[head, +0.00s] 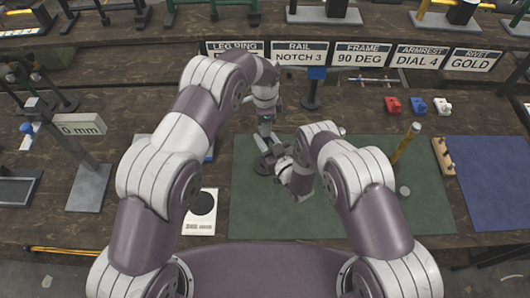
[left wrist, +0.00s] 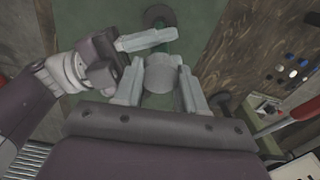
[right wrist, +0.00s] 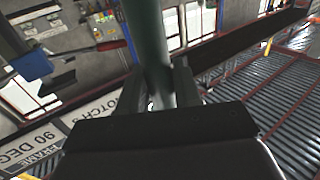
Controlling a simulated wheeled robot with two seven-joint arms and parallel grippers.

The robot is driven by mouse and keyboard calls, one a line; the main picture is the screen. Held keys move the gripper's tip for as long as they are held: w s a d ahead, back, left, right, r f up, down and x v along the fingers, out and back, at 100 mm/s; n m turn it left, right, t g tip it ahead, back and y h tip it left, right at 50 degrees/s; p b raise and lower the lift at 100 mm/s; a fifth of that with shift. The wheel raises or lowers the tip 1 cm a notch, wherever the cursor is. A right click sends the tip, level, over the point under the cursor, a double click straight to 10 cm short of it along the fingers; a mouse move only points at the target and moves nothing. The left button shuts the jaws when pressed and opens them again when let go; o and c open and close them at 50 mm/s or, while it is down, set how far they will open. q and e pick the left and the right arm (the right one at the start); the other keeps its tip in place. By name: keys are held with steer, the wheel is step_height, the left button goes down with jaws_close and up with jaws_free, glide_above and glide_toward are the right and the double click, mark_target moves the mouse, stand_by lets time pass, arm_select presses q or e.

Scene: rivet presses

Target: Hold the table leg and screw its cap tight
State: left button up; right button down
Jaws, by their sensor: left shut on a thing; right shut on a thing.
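A dark green tube, the table leg (right wrist: 147,35), runs between the fingers of my right gripper (right wrist: 158,90) in the right wrist view. A pale grey round cap (left wrist: 162,75) sits between the fingers of my left gripper (left wrist: 160,95) in the left wrist view. My left gripper (head: 267,138) is shut on the cap from above. My right gripper (head: 282,165) is shut on the leg just below it, reaching in from the side. Both are over the green mat (head: 335,215). The grippers hide most of the leg, and the thread cannot be seen.
A round dark base (head: 262,166) stands on the mat near the grippers. A tan post (head: 406,143) and a small grey cylinder (head: 404,191) are at the mat's right. A scale (head: 201,212) lies left. Red, blue and white parts and sign cards are behind. The mat's front right is clear.

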arm_select(q)
steer(key=o, duration=1.2)
steer(key=shift+c, duration=0.2)
steer(key=shift+r, duration=2.25)
steer(key=shift+c, duration=0.5)
